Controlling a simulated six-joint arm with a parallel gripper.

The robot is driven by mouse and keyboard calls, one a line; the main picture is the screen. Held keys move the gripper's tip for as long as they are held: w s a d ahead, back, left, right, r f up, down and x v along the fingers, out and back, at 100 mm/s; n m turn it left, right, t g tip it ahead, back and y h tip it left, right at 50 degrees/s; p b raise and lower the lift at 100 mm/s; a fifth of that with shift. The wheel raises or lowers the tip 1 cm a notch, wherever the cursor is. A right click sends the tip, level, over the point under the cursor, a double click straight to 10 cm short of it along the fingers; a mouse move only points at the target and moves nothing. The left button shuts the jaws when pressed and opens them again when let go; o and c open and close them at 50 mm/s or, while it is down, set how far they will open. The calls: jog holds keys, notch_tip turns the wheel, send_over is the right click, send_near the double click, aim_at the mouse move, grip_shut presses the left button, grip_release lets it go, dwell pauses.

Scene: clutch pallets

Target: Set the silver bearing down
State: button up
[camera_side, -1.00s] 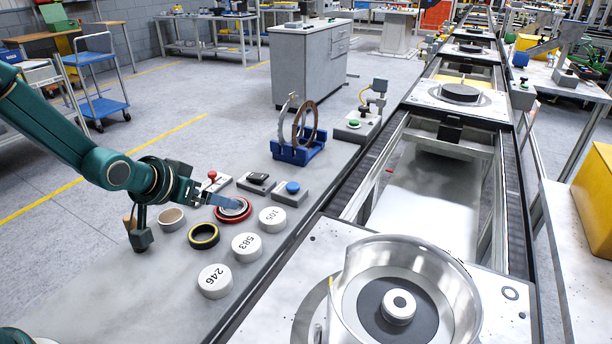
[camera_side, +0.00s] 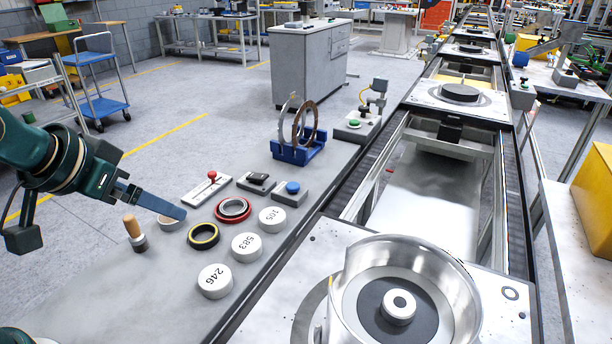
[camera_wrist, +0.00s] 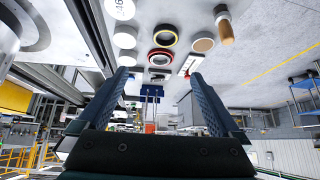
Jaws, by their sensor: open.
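The silver bearing (camera_side: 233,206) looks like the silver ring lying flat within the red ring (camera_side: 231,211) on the grey bench; whether it is fully seated is too small to tell. The red ring also shows in the wrist view (camera_wrist: 160,57). My gripper (camera_side: 180,213) is left of the red ring, above the bench and in front of the tan disc (camera_side: 168,222), part of which it hides. In the wrist view my gripper (camera_wrist: 160,76) has its two blue fingers wide apart with nothing between them.
A black-and-yellow ring (camera_side: 203,236) and several white numbered caps (camera_side: 215,281) lie close by. A wooden-handled tool (camera_side: 134,230) stands left of the tan disc. A red-knobbed lever (camera_side: 211,176) and a blue stand with rings (camera_side: 298,150) are farther back. The conveyor (camera_side: 420,205) runs along the right.

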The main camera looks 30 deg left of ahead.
jog(key=s+d+r+g, duration=0.1)
jog(key=s+d, duration=0.1)
jog(key=s, duration=0.7)
jog(key=shift+d+r+m+g+h, duration=0.2)
jog(key=shift+d+m+g+h, duration=0.1)
jog(key=shift+m+h, duration=0.1)
jog(key=shift+s, duration=0.1)
jog(key=w+d+r+m+g+h, duration=0.1)
jog(key=w+d+r+m+g, duration=0.2)
jog(key=d+r+m, duration=0.6)
jog(key=s+d+f+m+g, duration=0.1)
jog(key=d+m+g, duration=0.1)
jog(key=d+m, duration=0.45)
jog(key=s+d+f+m+y, duration=0.1)
jog(key=s+d+f+m, duration=0.25)
jog(key=d, duration=0.25)
notch_tip(320, 180, down, 10)
jog(key=n, duration=0.1)
jog(key=shift+d+g, duration=0.15)
jog(key=shift+g, duration=0.15)
